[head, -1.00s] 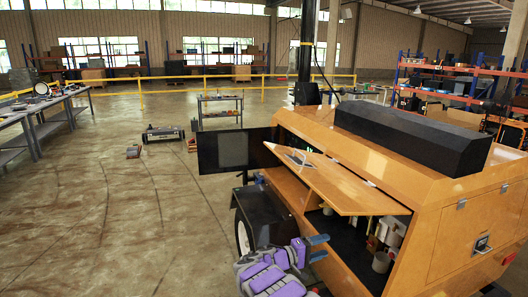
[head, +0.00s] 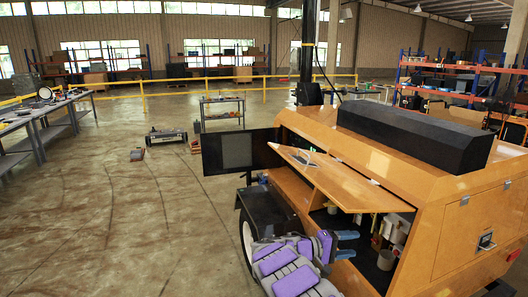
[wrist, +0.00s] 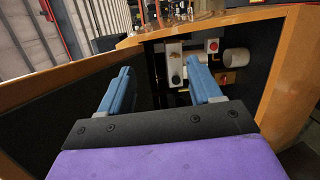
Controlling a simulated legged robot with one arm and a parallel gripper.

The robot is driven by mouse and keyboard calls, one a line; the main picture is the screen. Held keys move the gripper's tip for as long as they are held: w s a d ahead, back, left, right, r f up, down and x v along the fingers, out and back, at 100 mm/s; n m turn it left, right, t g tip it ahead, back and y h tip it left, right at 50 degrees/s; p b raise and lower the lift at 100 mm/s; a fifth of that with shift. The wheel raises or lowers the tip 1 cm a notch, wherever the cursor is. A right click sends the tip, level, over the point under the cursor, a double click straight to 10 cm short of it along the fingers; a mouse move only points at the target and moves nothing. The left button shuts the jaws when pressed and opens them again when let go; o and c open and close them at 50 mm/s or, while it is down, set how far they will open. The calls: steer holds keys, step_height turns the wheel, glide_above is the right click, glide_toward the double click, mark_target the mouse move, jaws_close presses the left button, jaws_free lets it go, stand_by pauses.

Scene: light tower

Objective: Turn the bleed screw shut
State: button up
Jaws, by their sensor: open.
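An orange light-tower housing (head: 460,225) stands at the right with its side hatch (head: 325,180) propped open. In the wrist view, its dark compartment holds a white cylinder (wrist: 237,57), a red button-like part (wrist: 212,46) on a pale plate and a small red-orange part (wrist: 227,77). I cannot tell which small fitting is the bleed screw. My gripper (head: 347,245) is at the compartment opening, below the raised hatch. In the wrist view my gripper (wrist: 159,70) has its two blue fingers wide apart, with nothing between them. The right finger partly covers the fittings behind it.
A black panel door (head: 237,150) stands open left of the housing, above a dark fender and wheel (head: 247,240). The orange compartment edge (wrist: 285,75) is close on the right in the wrist view.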

steer(key=s+d+r+m+g+y, duration=0.1)
steer(key=s+d+r+g+y, duration=0.15)
steer(key=s, duration=0.75)
steer(key=s+d+r+m+g+y, duration=0.2)
steer(key=s+r, duration=0.1)
steer(key=s, duration=0.6)
steer(key=s+d+r+m+g+y, duration=0.1)
steer(key=s+d+r+g+y, duration=0.15)
steer(key=s, duration=0.75)
steer(key=s+a+f+t+y, duration=0.1)
steer(key=s+a+y, duration=0.4)
steer(key=s+a, duration=0.5)
steer(key=s+a+f+n+t+y, duration=0.1)
steer(key=s+a+f+y, duration=0.3)
steer(key=s+a, duration=0.6)
steer(key=s+y, duration=0.1)
steer(key=s, duration=0.2)
